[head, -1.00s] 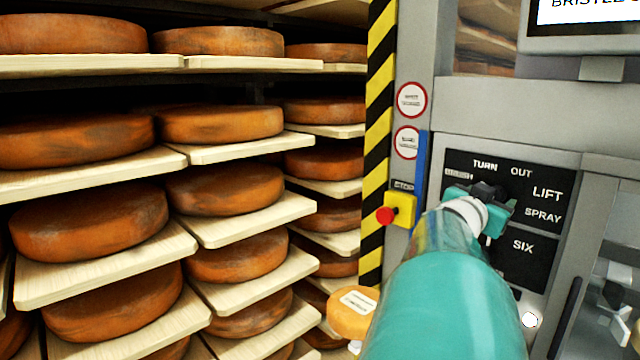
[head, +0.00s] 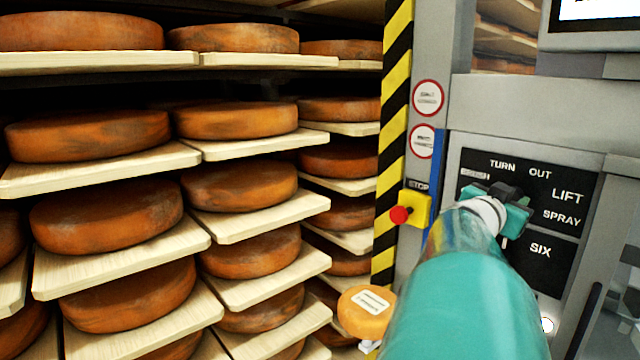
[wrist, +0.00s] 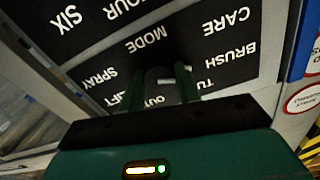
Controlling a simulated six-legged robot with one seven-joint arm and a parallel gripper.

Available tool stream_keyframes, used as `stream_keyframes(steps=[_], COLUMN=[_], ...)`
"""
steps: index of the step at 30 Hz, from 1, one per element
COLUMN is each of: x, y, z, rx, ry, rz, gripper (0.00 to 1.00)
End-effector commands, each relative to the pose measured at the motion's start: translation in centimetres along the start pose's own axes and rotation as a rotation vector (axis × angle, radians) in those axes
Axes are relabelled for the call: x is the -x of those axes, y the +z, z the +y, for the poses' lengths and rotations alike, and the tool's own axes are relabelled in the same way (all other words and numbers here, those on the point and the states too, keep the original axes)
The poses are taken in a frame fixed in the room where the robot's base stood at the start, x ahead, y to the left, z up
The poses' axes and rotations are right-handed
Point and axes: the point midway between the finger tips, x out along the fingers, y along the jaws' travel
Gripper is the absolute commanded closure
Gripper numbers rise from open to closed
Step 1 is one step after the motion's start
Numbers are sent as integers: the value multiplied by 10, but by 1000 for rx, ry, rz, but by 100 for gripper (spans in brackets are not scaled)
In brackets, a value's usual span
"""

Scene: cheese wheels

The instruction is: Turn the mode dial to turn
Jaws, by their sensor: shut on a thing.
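The mode dial (head: 507,190) is a dark knob on the black label panel (head: 560,196), mostly hidden by my gripper. In the head view, the words TURN, OUT, LIFT and SPRAY curve around it, and BRUSH is partly covered. My teal gripper (head: 498,203) is at the dial, shut on it. In the wrist view, which is upside down, the two green fingers (wrist: 161,88) stand either side of the dark dial (wrist: 159,75), with MODE printed by it. I cannot tell which word the dial points to.
A yellow box with a red stop button (head: 400,215) is left of the panel, by a striped post (head: 395,110). Shelves of cheese wheels (head: 235,122) fill the left. A screen (head: 597,18) is above right.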

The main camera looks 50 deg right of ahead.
Motion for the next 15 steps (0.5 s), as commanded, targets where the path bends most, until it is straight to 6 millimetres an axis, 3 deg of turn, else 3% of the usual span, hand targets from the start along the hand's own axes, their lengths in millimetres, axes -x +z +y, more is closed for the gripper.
stream_keyframes(steps=[15], x=[-1], y=[0], z=[-1], rx=[-265], ry=[-3], rz=[-2], gripper=[90])
